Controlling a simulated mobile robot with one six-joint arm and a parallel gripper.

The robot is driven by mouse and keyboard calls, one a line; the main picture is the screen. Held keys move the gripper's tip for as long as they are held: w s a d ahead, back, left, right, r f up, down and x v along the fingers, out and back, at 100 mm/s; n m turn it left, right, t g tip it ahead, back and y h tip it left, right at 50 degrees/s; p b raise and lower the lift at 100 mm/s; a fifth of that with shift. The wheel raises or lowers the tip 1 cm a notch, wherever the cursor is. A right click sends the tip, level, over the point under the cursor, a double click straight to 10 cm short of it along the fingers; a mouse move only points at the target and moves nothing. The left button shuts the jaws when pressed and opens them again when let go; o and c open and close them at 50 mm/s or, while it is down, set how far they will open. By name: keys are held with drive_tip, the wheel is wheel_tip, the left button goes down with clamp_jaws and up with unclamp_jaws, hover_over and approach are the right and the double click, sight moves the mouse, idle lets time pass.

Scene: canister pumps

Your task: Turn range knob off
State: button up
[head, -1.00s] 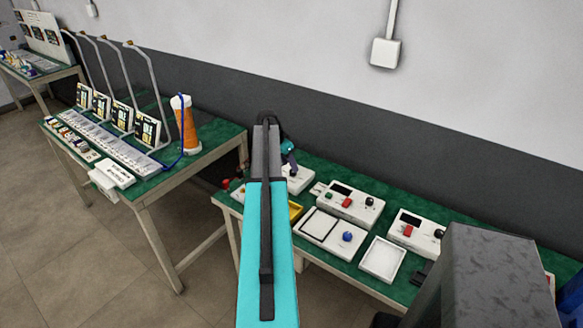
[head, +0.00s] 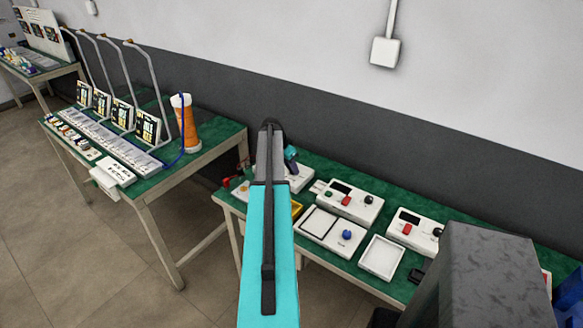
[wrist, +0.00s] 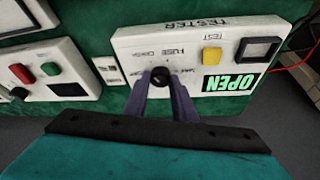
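The range knob (wrist: 160,76) is a small round black knob on a white tester box (wrist: 135,43), seen upside down in the wrist view. Small printed labels, one reading FUSE, lie around it. The box has a yellow TEST button (wrist: 212,56) and a lit green display (wrist: 229,83) reading OPEN. My gripper (wrist: 160,86) has its two dark fingers apart, one on each side of the knob. I cannot tell whether they touch it. In the head view my gripper (head: 291,158) is over the tester box (head: 302,181), mostly hidden behind my arm.
Other white boxes with knobs and buttons (head: 355,201) stand to the right on the green bench. A white tray (head: 383,257) lies in front. Red leads (wrist: 300,55) run beside the tester. A second bench (head: 215,140) with an orange cylinder (head: 186,125) stands left.

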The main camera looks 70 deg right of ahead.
drive_tip(key=shift+s+f+n+b, duration=0.1)
drive_tip(key=shift+n+b, duration=0.45)
drive_tip(key=shift+n, duration=0.05)
drive_tip(key=shift+c, duration=0.5)
drive_tip(key=shift+a+n+t+b, duration=0.1)
drive_tip(key=shift+n+t+b, duration=0.3)
drive_tip(key=shift+n, duration=0.2)
drive_tip(key=n+t+b, duration=0.1)
drive_tip(key=n, duration=0.1)
drive_tip(key=shift+s+n+h, duration=0.15)
drive_tip(key=shift+n+h, duration=0.15)
drive_tip(key=shift+n, duration=0.1)
drive_tip(key=n+t+b, duration=0.1)
drive_tip(key=n, duration=0.2)
drive_tip(key=shift+s+n+b, duration=0.1)
drive_tip(key=shift+n+b, duration=0.2)
drive_tip(key=shift+b, duration=0.1)
drive_tip(key=shift+s+n+t+b, duration=0.1)
drive_tip(key=shift+n+t+b, duration=0.55)
drive_tip(key=shift+n, duration=0.85)
drive_tip(key=o, duration=1)
drive_tip(key=shift+o, duration=0.2)
drive_tip(key=shift+r, duration=0.2)
